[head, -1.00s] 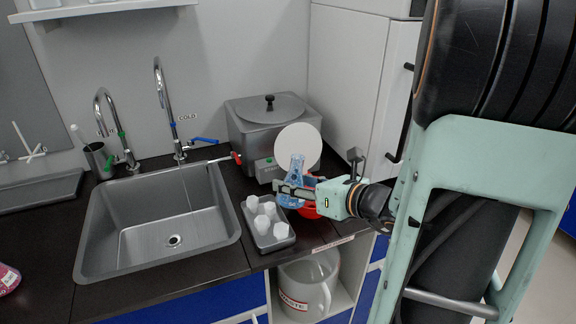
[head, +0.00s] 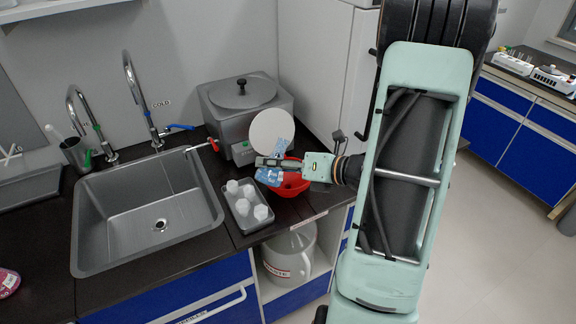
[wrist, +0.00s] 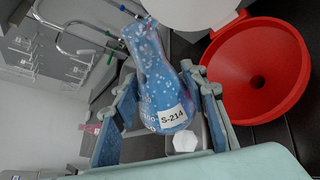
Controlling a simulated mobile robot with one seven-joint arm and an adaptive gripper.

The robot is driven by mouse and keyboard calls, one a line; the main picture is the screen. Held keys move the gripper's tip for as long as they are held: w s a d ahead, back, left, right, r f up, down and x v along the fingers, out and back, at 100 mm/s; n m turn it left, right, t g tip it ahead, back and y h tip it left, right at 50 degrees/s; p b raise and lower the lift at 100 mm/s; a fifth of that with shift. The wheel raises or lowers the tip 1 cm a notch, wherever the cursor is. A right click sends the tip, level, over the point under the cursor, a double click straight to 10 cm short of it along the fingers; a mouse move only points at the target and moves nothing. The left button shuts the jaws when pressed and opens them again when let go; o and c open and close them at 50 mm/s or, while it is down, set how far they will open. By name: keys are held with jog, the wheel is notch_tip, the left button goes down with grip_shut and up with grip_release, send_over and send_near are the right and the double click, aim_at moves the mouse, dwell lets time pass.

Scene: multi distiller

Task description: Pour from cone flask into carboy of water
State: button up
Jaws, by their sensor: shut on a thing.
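My gripper (head: 268,163) is shut on a blue speckled cone flask (wrist: 160,75) labelled S-214. The flask also shows in the head view (head: 268,177), partly covered by the gripper, its neck leaning up. In the wrist view a red funnel (wrist: 268,75) is beside the flask on the right, apart from it in the picture. In the head view the funnel (head: 292,182) is just behind and right of the flask. A white jug-like vessel (head: 290,258) with a partly readable red label stands under the counter. I cannot tell whether it is the carboy of water.
A round white lid (head: 271,131) stands up behind the funnel. A grey steel bath (head: 235,115) is behind. A grey tray (head: 243,222) with several white cups lies left of the funnel. A sink (head: 150,205) with two taps is further left.

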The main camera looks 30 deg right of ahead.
jog(key=shift+f+m+y+p, duration=0.2)
jog(key=shift+m+y+p, duration=0.1)
jog(key=shift+s+a+f+m+y+p, duration=0.1)
jog(key=shift+a+f+m+y+p, duration=0.2)
jog(key=shift+m, duration=0.3)
jog(key=shift+s+a+f+m+y+p, duration=0.1)
jog(key=shift+f+m+y+p, duration=0.1)
jog(key=shift+m+y+p, duration=0.3)
dwell(1.0)
jog(key=shift+r+m+g+p, duration=0.3)
jog(key=shift+r+m+p, duration=0.25)
jog(key=shift+m, duration=0.15)
dwell(0.4)
jog(key=shift+f+m+y, duration=0.25)
jog(key=shift+m+y, duration=0.25)
jog(key=shift+m, duration=0.1)
dwell(0.5)
jog(key=shift+w+d+f+m+y+p, duration=0.1)
jog(key=shift+f+m+y+p, duration=0.25)
jog(key=shift+m+p, duration=0.6)
dwell(2.5)
